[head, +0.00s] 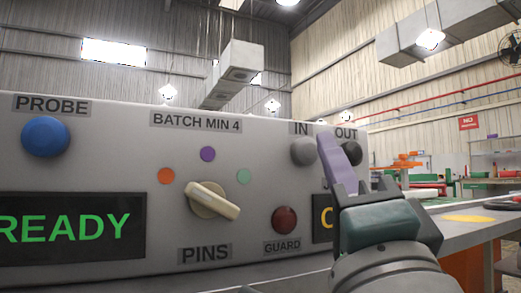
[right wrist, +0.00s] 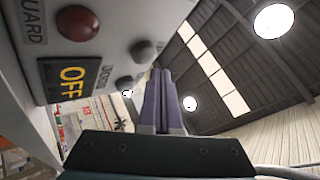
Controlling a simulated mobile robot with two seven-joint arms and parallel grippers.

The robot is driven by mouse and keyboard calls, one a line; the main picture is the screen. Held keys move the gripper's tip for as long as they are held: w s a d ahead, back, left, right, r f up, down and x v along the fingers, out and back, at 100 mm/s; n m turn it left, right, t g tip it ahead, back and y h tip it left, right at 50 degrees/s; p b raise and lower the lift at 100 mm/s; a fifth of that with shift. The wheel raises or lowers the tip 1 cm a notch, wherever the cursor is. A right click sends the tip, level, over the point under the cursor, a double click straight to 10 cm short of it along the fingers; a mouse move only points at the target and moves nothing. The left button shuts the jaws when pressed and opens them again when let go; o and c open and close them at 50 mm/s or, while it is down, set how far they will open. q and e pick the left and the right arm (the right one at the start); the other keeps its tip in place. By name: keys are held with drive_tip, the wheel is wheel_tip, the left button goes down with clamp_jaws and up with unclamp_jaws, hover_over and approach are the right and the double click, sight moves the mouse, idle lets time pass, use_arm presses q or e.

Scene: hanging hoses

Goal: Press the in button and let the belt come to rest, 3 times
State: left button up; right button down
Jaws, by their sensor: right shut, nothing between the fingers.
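The grey IN button (head: 303,151) sits at the upper right of the light grey control panel (head: 110,165), under its IN label. The darker OUT button (head: 351,153) is just right of it. My right gripper (head: 328,148), with purple fingers, is shut and empty. Its tips overlap the right edge of the IN button in the head view. In the right wrist view the shut fingers (right wrist: 161,75) end beside the IN button (right wrist: 143,51), with the OUT button (right wrist: 124,83) nearby. I cannot tell whether they touch. My left gripper is not in view. I cannot make out the belt.
The panel also has a blue PROBE button (head: 45,136), a cream PINS selector (head: 213,201), a red GUARD button (head: 284,219) and a green READY display (head: 72,226). An OFF display (right wrist: 72,79) is partly behind my right gripper in the head view. A bench (head: 460,232) extends right.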

drive_tip(key=shift+w, duration=0.1)
drive_tip(key=shift+w+a, duration=0.15)
drive_tip(key=shift+w, duration=0.15)
